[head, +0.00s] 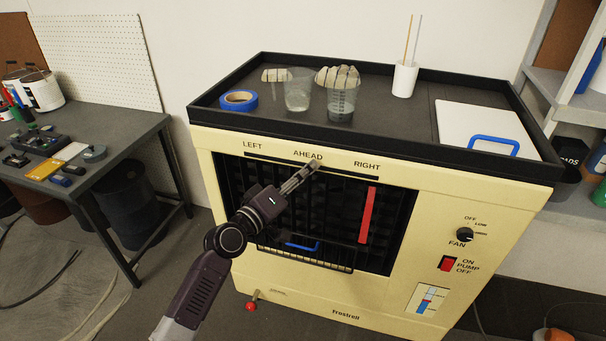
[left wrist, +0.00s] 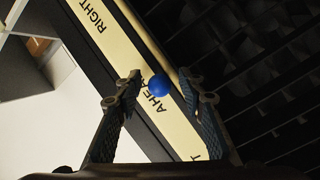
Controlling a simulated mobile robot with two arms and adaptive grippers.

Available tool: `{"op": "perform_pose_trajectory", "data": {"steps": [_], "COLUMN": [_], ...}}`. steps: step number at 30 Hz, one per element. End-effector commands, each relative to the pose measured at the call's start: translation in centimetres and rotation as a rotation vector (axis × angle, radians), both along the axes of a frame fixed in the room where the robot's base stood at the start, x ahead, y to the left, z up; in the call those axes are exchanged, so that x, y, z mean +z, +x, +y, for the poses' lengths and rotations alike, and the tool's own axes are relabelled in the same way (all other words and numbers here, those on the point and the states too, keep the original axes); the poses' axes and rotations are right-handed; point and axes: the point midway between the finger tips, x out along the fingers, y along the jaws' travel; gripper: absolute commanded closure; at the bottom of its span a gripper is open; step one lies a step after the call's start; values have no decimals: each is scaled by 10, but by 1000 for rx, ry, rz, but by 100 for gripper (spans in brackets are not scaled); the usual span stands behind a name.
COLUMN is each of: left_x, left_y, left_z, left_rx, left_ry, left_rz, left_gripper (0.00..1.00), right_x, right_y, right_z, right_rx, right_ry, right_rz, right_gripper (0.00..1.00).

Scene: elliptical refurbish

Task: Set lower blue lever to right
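A blue ball knob (left wrist: 159,86) shows in the left wrist view, in front of the AHEAD label and between my left fingertips, with gaps to both. In the head view it is hidden behind my gripper. My left gripper (head: 313,168) is open and points at the slot below the AHEAD label of the cream cooler (head: 420,230); it also shows in the left wrist view (left wrist: 160,88). The RIGHT label (head: 367,166) is to the right along the slot. A blue curved piece (head: 302,244) sits low on the dark grille. My right gripper is not in view.
A red vertical bar (head: 368,215) stands at the right of the grille. A fan knob (head: 464,235) and red pump switch (head: 447,264) are farther right. Cups, blue tape (head: 239,100) and a white lid (head: 487,130) are on top. A cluttered table (head: 80,165) is at left.

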Motion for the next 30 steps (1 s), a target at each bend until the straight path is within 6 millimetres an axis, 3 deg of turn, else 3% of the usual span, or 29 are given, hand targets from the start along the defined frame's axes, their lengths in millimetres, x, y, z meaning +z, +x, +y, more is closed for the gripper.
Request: {"op": "perform_pose_trajectory", "data": {"steps": [4, 14, 25, 30], "left_x": [0, 0, 0, 1], "left_y": [0, 0, -1, -4], "left_z": [0, 0, -2, -15], "left_rx": [0, 0, -1, -2], "left_ry": [0, 0, 0, 0], "left_rz": [0, 0, 0, 2], "left_gripper": [64, 100, 100, 100], "right_x": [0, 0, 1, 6], "right_y": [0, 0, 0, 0], "right_z": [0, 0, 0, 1], "right_rx": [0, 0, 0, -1], "right_ry": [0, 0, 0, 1], "right_rz": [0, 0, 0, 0], "right_gripper": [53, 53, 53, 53]}}
